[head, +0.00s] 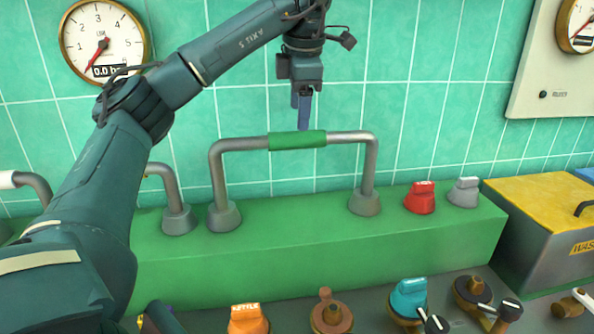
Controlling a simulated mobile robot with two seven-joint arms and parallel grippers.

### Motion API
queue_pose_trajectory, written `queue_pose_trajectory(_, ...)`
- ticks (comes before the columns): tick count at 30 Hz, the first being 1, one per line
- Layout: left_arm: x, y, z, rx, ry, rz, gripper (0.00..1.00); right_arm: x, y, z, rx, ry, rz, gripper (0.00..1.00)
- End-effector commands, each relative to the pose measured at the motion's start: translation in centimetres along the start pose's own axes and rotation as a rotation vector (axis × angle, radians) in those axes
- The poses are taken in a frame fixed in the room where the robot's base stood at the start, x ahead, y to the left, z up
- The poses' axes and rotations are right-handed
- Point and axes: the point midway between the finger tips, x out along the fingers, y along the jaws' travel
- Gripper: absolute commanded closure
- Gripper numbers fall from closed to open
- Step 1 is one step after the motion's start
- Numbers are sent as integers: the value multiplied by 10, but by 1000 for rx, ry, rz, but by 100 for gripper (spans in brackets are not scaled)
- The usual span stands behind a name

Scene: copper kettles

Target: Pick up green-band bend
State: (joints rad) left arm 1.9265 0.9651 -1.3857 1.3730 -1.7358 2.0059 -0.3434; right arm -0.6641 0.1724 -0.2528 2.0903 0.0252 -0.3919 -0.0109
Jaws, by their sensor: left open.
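The green-band bend (297,140) is a grey metal pipe shaped like a wide arch, with a green band around the middle of its top bar. Its two flared feet stand upright on a long green block against the tiled wall. My left gripper (302,112) points down just above the green band in the head view. It is open, and I see nothing between its fingers. The near finger overlaps the band's upper edge in the picture, and I cannot tell whether they touch. My right gripper is not in view.
The green block (300,262) also bears a red knob (420,198), a grey knob (464,192) and another bend (176,205) at left. Orange (247,320) and teal (408,297) knobs stand in front. A yellow-lidded bin (545,205) stands at right.

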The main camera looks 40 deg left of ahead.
Motion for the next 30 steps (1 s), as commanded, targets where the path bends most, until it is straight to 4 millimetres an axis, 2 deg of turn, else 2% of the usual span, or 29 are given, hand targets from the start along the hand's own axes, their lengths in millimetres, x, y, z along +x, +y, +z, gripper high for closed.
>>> queue_pose_trajectory(1,14,-1,-1,1,4,-4,40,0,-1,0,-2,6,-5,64)
queue_pose_trajectory(7,46,0,0,1,0,-3,40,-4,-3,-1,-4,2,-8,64)
queue_pose_trajectory(14,62,1,-1,1,-1,-3,40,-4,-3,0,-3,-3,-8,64)
queue_pose_trajectory(24,106,6,-7,3,-2,-2,40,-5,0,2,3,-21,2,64)
queue_pose_trajectory(30,109,6,-6,2,-4,-2,40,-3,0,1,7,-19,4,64)
